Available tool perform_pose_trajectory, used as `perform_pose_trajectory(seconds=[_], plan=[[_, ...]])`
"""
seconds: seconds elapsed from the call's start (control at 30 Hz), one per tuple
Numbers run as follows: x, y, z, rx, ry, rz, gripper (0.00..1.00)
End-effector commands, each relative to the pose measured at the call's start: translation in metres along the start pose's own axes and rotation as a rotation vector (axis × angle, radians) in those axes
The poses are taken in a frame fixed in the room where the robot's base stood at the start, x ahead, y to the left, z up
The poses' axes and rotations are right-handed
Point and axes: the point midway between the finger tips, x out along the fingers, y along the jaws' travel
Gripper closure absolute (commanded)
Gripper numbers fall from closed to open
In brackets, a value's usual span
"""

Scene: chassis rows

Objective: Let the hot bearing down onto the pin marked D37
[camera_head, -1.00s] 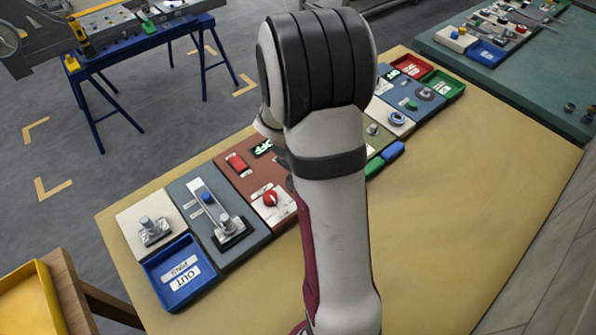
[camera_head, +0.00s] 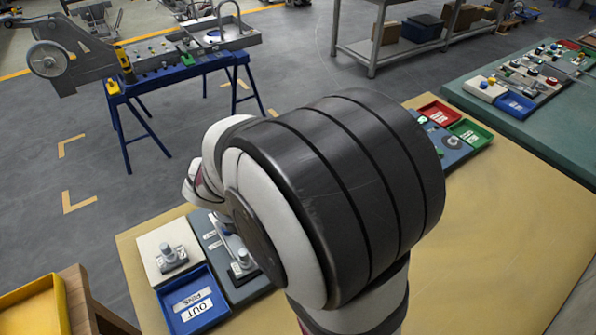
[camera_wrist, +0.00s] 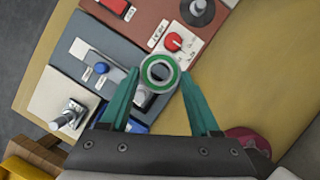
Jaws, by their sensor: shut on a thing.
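My gripper (camera_wrist: 159,77) shows in the wrist view with two teal fingers. They are shut on the bearing (camera_wrist: 147,72), a grey ring with a green band, seen nearly face on. Below the bearing and partly hidden by it is a metal pin (camera_wrist: 143,97) on the blue-grey panel; the bearing appears apart from it, but I cannot tell the height. A second pin (camera_wrist: 72,113) stands on the white panel to the left. In the head view these pins show at the blue-grey panel (camera_head: 242,262) and white panel (camera_head: 170,255). No D37 mark is readable. My arm hides the gripper there.
A blue tray (camera_head: 208,328) marked OUT lies in front of the panels. The wrist view shows a blue knob (camera_wrist: 101,68) in a slotted strip and a red dial (camera_wrist: 172,42) near the bearing. Red (camera_head: 440,104) and green trays (camera_head: 470,122) stand at the far end. The right tabletop is bare.

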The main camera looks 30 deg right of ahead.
Motion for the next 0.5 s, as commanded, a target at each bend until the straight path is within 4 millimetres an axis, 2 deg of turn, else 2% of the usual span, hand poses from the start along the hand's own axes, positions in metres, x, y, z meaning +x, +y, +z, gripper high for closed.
perform_pose_trajectory(seconds=[0.03, 0.17, 0.3, 0.5], plan=[[-0.007, 0.012, -0.016, -0.032, -0.003, 0.013, 1.0], [-0.017, 0.027, -0.041, -0.067, -0.008, 0.029, 1.0], [-0.015, 0.029, -0.048, -0.076, -0.01, 0.031, 1.0], [0.004, 0.029, -0.056, -0.075, -0.009, 0.029, 1.0]])
